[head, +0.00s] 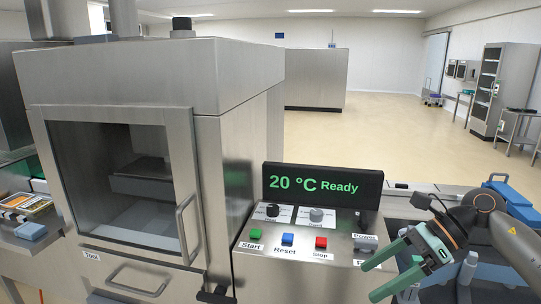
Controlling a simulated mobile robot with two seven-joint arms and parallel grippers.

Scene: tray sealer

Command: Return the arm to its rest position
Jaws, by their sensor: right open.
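My right gripper (370,281) is in the lower right of the head view. Its two green fingers are spread apart and point left, with nothing between them. It is to the right of the control panel, near the Power switch (364,242), and I cannot tell whether it touches anything. My right arm (508,240) comes in from the right edge, bent. My left gripper is not in view.
The steel tray sealer (120,75) fills the left, its glass door (115,185) shut. The display (322,187) reads "20 °C Ready" above the Start, Reset and Stop buttons. A blue case (512,196) stands behind my right arm. Open floor lies beyond.

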